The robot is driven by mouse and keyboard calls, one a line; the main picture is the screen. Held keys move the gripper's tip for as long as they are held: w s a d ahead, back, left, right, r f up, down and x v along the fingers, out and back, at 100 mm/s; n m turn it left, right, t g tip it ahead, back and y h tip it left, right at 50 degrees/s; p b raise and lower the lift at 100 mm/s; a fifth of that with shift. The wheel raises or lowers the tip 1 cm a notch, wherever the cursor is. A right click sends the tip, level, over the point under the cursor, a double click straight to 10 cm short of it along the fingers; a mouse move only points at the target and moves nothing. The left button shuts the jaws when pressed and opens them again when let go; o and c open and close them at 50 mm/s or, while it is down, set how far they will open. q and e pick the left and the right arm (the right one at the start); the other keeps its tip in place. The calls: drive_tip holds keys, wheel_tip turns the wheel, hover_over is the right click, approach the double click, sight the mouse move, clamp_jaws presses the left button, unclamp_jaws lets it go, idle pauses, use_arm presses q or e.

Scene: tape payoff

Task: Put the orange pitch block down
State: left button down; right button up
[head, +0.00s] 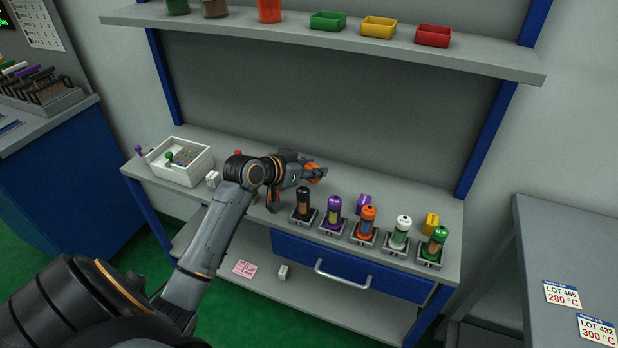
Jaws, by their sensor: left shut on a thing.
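The left gripper (316,173) is over the back part of the workbench, at the end of my arm that comes in from the left. It is shut on the orange pitch block (314,168), which shows as a small orange patch at the fingertips. The fingers hide part of the block, and I cannot tell whether it touches the bench top. My right gripper is not in view.
A white tray (207,160) is at the left.

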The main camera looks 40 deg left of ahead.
sight(310, 178)
use_arm(q)
drive_tip(key=shift+w+a+f, duration=0.3)
drive_tip(key=shift+f, duration=0.2)
drive_tip(key=shift+w+a+f, duration=0.3)
drive_tip(key=shift+f, duration=0.15)
drive_tip(key=shift+a+f, duration=0.1)
drive_tip(key=shift+f, duration=1.5)
drive_tip(key=shift+f, duration=0.1)
drive_tip(key=c, duration=1.3)
unclamp_jaws()
drive_tip(key=shift+f, duration=0.15)
drive_tip(key=shift+o, duration=0.8)
